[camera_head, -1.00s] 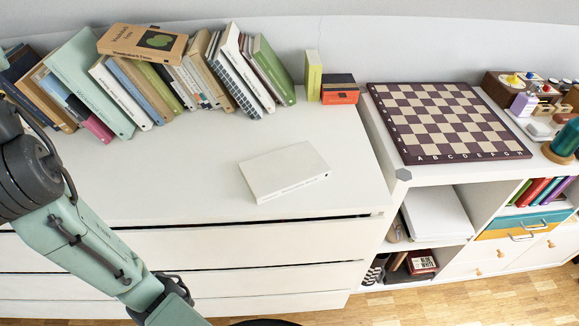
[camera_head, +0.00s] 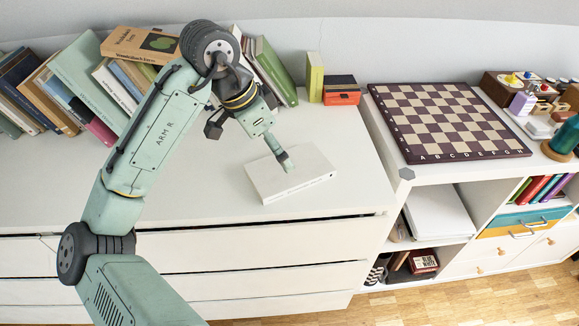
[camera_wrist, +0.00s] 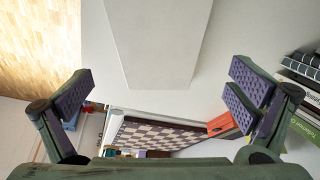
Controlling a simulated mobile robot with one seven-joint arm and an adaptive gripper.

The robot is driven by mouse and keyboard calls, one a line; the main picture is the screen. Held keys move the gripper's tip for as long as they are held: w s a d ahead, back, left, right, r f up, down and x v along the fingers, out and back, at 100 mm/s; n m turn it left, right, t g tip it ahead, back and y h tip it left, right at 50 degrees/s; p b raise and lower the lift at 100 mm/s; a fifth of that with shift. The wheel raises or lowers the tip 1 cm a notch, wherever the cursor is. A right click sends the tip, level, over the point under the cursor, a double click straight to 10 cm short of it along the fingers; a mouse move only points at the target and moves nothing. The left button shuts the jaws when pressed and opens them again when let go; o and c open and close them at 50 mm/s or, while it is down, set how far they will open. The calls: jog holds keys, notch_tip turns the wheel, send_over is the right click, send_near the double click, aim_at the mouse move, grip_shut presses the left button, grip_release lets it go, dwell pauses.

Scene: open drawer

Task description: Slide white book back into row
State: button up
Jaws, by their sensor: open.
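The white book (camera_head: 310,178) lies flat on the white dresser top, apart from the row of books. Whether a fingertip touches the book cannot be told. The row of leaning books (camera_head: 92,75) stands along the wall; my arm hides its middle part.
A tan book (camera_head: 140,43) lies on top of the row. A yellow-green book (camera_head: 314,77) and an orange-black box (camera_head: 341,90) stand right of the row. A chessboard (camera_head: 446,120) lies on the right cabinet. The dresser top around the white book is clear.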

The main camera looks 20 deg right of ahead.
aim_at(268, 179)
jog(key=shift+p+x, duration=0.6)
jog(key=shift+x, duration=2.9)
jog(key=shift+d, duration=0.15)
jog(key=shift+c, duration=0.4)
jog(key=c, duration=1.1)
jog(key=shift+r, duration=0.15)
